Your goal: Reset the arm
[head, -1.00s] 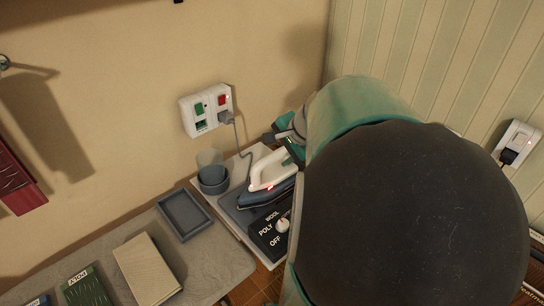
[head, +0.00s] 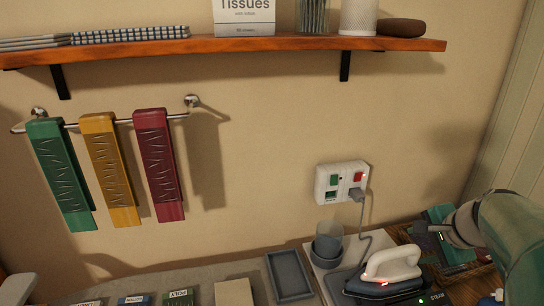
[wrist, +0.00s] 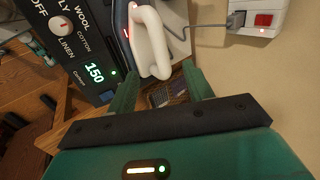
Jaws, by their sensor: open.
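My gripper (wrist: 160,88) is open in the wrist view, its two green fingers apart with nothing between them. In the head view my arm comes in at the lower right, with its green end right of the iron (head: 392,268). The iron has a white handle and a dark body, and rests on its base at the bottom of the view. In the wrist view the iron (wrist: 150,42) is just beyond the fingers, and the gripper appears apart from it.
A wall socket (head: 341,182) with a green and a red switch holds the iron's plugged cord. A wooden shelf (head: 220,50) and a rail with green, yellow and red hanging pieces (head: 158,165) are on the wall.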

